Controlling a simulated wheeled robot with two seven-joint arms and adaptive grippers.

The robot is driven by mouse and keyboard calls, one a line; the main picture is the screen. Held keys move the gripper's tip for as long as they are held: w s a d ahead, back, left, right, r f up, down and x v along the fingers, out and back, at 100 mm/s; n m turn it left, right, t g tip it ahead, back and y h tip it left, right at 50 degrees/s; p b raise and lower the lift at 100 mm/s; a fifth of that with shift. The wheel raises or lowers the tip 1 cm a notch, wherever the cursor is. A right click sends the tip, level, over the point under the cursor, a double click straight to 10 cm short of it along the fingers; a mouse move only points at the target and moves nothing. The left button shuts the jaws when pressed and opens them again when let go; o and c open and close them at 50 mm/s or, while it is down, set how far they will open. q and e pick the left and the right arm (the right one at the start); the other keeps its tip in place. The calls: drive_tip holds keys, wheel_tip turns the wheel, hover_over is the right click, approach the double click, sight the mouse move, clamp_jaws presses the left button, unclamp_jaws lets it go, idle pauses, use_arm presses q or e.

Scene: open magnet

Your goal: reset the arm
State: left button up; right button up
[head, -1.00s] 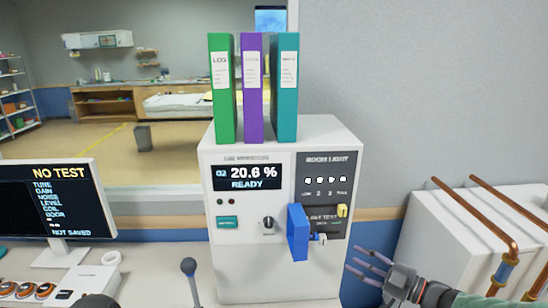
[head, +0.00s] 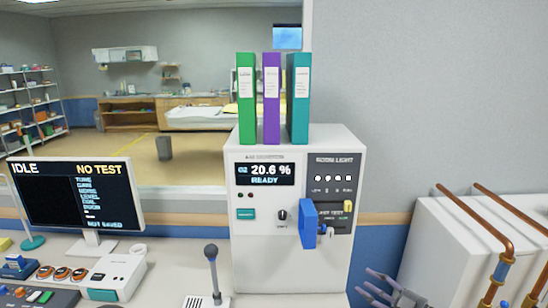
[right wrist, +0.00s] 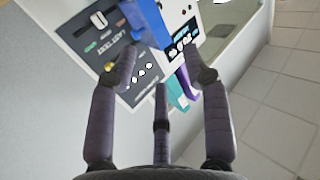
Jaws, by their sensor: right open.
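My right gripper (head: 370,284) is at the bottom right of the head view, right of the white instrument cabinet (head: 291,260) and partly cut off by the frame. In the right wrist view, its three dark fingers (right wrist: 158,72) are spread open with nothing between them. The cabinet's control panel (right wrist: 100,30) lies beyond the fingers there. A blue block-shaped part (head: 308,224) sticks out of the cabinet front; it also shows in the right wrist view (right wrist: 148,20), apart from the fingers. My left gripper is not in view.
Green (head: 246,100), purple (head: 271,100) and teal (head: 298,100) binders stand on the cabinet. A microphone (head: 211,252) and a monitor (head: 78,195) stand to the left. White housings with copper pipes (head: 480,228) stand at the right.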

drive_tip(key=w+a+f+m+h, duration=0.1)
drive_tip(key=a+f+m+h, duration=0.15)
drive_tip(key=f, duration=0.55)
drive_tip(key=w+a+f+m+h, duration=0.15)
drive_tip(key=f+m, duration=0.25)
drive_tip(key=f, duration=0.4)
drive_tip(key=s+a+f+m+g+h, duration=0.2)
drive_tip(key=s+f, duration=0.1)
drive_tip(key=f, duration=0.4)
drive_tip(key=s+a+f+m+g+h, duration=0.1)
drive_tip(key=s+a+f+m+g, duration=0.1)
drive_tip(key=s+f, duration=0.35)
drive_tip(key=s+a+f+m+g, duration=0.1)
drive_tip(key=s+a+f+g, duration=0.2)
drive_tip(key=s+f, duration=0.4)
drive_tip(key=s+a+f+m+g+h, duration=0.1)
drive_tip(key=s+a+f+g, duration=0.3)
drive_tip(key=s, duration=1)
wheel_tip(320, 180, down, 4)
drive_tip(key=shift+s+a+g, duration=0.15)
drive_tip(key=shift+s+g, duration=0.1)
drive_tip(key=shift+g, duration=0.75)
